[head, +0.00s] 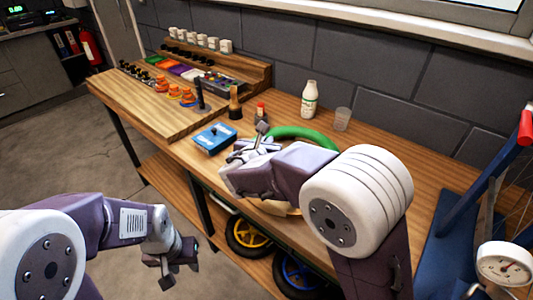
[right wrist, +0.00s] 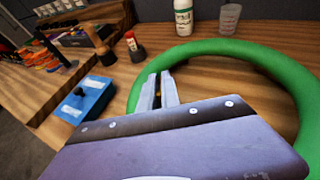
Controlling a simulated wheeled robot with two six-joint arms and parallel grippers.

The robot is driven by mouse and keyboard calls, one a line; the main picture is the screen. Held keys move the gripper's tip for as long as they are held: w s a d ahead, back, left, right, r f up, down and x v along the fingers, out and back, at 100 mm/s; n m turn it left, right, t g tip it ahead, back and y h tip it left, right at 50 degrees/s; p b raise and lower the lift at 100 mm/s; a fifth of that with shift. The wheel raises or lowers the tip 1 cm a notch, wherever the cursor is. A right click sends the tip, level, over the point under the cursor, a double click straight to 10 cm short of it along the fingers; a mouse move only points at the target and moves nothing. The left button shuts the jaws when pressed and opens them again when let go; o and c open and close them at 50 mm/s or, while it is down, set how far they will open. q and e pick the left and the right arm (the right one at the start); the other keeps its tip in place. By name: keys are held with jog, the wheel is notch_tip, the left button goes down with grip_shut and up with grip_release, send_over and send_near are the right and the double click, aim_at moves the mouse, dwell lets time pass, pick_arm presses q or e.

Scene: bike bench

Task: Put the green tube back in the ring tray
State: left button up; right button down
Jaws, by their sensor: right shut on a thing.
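The green tube (head: 308,135) is a large thick ring at the middle of the bench; in the head view my right arm hides much of it. In the right wrist view the green tube (right wrist: 235,48) arcs around the fingers. My right gripper (right wrist: 160,92) is shut on the tube's left side, though the contact is partly hidden. The right gripper also shows in the head view (head: 250,145). A tan curved rim (head: 277,208), perhaps the ring tray, shows below my right arm; most of it is hidden. My left gripper (head: 178,268) is open and empty, off the bench's front edge.
A blue box (head: 214,138) lies left of the tube. Behind are a dark brush-like item (head: 235,103), a small red-capped bottle (head: 261,110), a white bottle (head: 309,98) and a clear cup (head: 342,119). A blue stand (head: 470,205) with a dial is at right.

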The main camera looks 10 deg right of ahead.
notch_tip(320, 180, down, 4)
jog(key=shift+f+b, duration=0.1)
jog(key=shift+b, duration=0.75)
jog(key=c, duration=2)
grip_release()
jog(key=o, duration=0.4)
